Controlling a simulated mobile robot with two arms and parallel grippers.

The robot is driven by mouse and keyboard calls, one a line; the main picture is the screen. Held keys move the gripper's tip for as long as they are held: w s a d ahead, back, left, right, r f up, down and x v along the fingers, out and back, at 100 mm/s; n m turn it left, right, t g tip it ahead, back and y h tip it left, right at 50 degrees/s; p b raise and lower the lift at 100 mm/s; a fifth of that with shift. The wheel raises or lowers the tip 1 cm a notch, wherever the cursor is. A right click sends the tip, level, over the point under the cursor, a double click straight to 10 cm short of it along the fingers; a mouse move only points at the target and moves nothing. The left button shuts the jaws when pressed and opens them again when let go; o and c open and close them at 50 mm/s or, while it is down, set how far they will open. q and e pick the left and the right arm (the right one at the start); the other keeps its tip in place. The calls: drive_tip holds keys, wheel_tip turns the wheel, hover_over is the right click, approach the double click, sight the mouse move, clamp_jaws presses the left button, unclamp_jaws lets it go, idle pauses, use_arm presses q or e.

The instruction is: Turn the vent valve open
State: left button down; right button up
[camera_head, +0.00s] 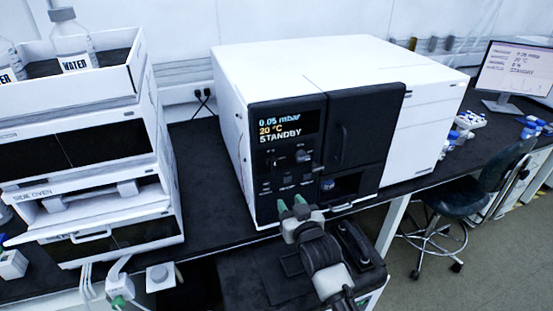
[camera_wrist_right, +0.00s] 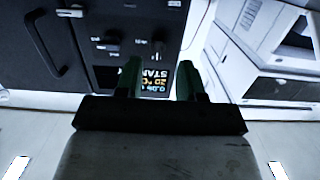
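The white instrument (camera_head: 300,70) has a black front panel (camera_head: 262,205) with a lit display (camera_head: 284,124) reading 0.05 mbar, 20 °C and STANDBY. Small dark knobs (camera_head: 302,156) sit below the display; labels are too small to read, so I cannot tell which is the vent valve or how it is set. My right gripper (camera_head: 293,208) is in front of the panel's lower part, below the knobs. In the right wrist view, its green fingers (camera_wrist_right: 160,80) are apart with nothing between them. The panel appears upside down there, with knobs (camera_wrist_right: 156,46) beyond the fingertips.
A white oven stack (camera_head: 90,170) with a WATER bottle (camera_head: 72,40) on top stands at left. Dark bench (camera_head: 205,190) lies clear between it and the instrument. A door with a handle (camera_head: 343,145) adjoins the panel. A monitor (camera_head: 515,70) and chair (camera_head: 440,205) are at right.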

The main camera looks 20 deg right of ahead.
sight(275, 167)
drive_tip(key=shift+t, duration=0.4)
drive_tip(key=w+r, duration=0.1)
drive_tip(key=w, duration=0.2)
drive_tip(key=w+r+p, duration=0.1)
drive_tip(key=w, duration=0.3)
drive_tip(key=w+r+p, duration=0.1)
drive_tip(key=w, duration=0.2)
drive_tip(key=shift+w+a+r, duration=0.15)
drive_tip(key=shift+a+r, duration=0.05)
drive_tip(key=shift+a, duration=0.05)
drive_tip(key=shift+w+f, duration=0.1)
drive_tip(key=shift+w, duration=0.45)
drive_tip(key=shift+c, duration=0.3)
clamp_jaws()
